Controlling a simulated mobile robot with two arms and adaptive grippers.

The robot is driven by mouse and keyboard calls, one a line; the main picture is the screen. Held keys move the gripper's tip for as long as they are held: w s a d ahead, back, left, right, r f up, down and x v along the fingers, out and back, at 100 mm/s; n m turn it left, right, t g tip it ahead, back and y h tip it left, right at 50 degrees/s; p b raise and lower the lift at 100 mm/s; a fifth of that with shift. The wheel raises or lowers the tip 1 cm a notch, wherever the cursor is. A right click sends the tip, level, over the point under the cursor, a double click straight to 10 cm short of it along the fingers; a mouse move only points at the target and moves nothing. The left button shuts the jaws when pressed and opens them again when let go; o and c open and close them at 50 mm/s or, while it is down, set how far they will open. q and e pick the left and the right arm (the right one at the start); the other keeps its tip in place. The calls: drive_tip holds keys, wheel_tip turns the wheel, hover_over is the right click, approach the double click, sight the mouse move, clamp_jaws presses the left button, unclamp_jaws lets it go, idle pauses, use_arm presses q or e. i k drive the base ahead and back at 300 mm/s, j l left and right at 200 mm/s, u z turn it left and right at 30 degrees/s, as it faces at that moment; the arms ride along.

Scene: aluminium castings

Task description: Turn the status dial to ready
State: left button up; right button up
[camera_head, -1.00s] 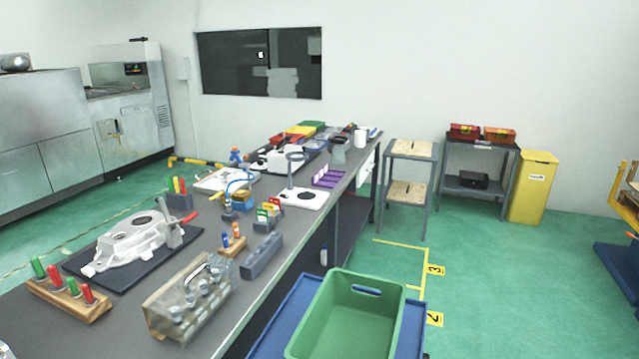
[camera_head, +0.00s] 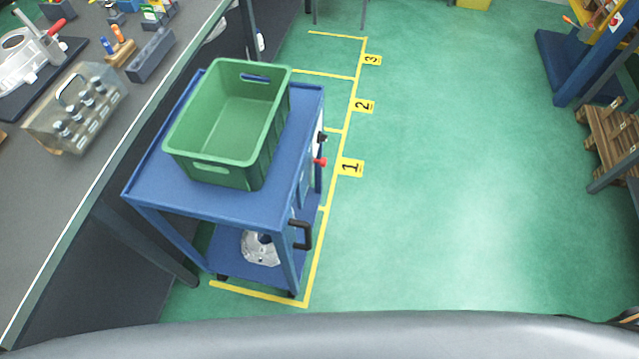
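A blue cart (camera_head: 160,185) stands beside the workbench. A pale panel on its right side carries a small black knob (camera_head: 322,138) and a red knob (camera_head: 320,161) just below it. The black knob may be the status dial, but it is seen edge-on. Its markings and pointer direction cannot be read from here. Neither of my grippers shows in the head view.
An empty green crate (camera_head: 230,120) sits on the cart, and a metal casting (camera_head: 260,248) lies on its lower shelf. A black handle (camera_head: 300,235) sticks out at the cart's near right. The workbench (camera_head: 60,230) bounds the left. Green floor (camera_head: 440,200) right of the cart is clear.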

sight(321, 137)
drive_tip(key=i+l, duration=0.2)
drive_tip(key=i+l+u, duration=0.1)
drive_tip(key=u, duration=0.25)
drive_tip(key=i+l+u, duration=0.1)
drive_tip(key=u, duration=0.25)
drive_tip(key=l+u, duration=0.15)
drive_tip(key=u, duration=0.2)
